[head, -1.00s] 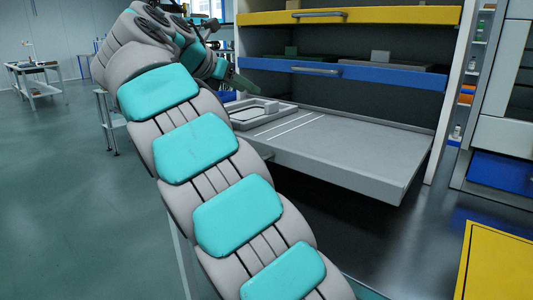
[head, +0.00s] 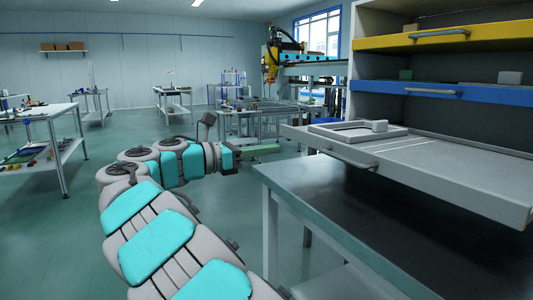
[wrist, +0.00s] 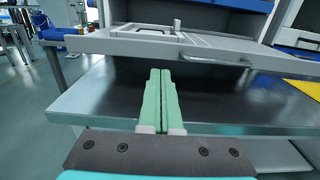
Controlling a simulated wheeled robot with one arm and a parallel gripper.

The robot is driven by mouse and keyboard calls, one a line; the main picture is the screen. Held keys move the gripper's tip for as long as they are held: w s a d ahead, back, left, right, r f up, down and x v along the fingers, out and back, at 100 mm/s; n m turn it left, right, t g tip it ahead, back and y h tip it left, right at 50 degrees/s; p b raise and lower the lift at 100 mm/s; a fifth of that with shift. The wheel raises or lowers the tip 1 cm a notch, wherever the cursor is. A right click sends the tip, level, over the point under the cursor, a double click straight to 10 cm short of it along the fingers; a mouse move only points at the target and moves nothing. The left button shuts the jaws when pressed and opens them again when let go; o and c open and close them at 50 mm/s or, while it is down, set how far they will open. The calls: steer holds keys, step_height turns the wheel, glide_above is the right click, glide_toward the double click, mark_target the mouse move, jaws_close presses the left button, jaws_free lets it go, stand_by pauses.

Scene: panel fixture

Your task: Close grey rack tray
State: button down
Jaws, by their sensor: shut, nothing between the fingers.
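The grey rack tray (head: 455,172) is pulled out of the rack over the dark tabletop. A raised rectangular frame and a small grey block sit on it, and a handle (head: 347,157) is on its front edge. The tray's front (wrist: 110,44) and its handle (wrist: 215,61) also show in the wrist view, beyond and above the fingertips. My gripper (head: 276,149) is left of the tray, apart from it. In the wrist view its green fingers (wrist: 161,74) are together with nothing between them, pointing toward the tray's front.
A yellow drawer (head: 445,39) and a blue drawer (head: 440,91) are above the grey tray in the rack. The dark table (head: 345,215) stands below the tray. Open floor lies to the left, with other workbenches further back.

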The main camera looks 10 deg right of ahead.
steer(key=b, duration=0.1)
glide_toward(334, 138)
steer(key=shift+w+d+f, duration=0.25)
steer(key=shift+w+d, duration=0.2)
steer(key=shift+d, duration=0.4)
steer(key=shift+d+r+p, duration=0.25)
steer(key=shift+d+p, duration=0.1)
steer(key=shift+p, duration=0.3)
steer(key=p+x, duration=0.6)
steer(key=x, duration=0.1)
steer(key=shift+d, duration=0.15)
steer(key=x, duration=1.3)
steer(key=f+p+x, duration=0.1)
steer(key=x, duration=0.6)
steer(key=shift+w+d, duration=0.3)
steer(key=shift+d, duration=0.25)
steer(key=shift+w+d+r, duration=0.1)
steer(key=shift+w+r, duration=0.05)
steer(key=shift+r, duration=0.05)
steer(key=shift+d+r, duration=0.1)
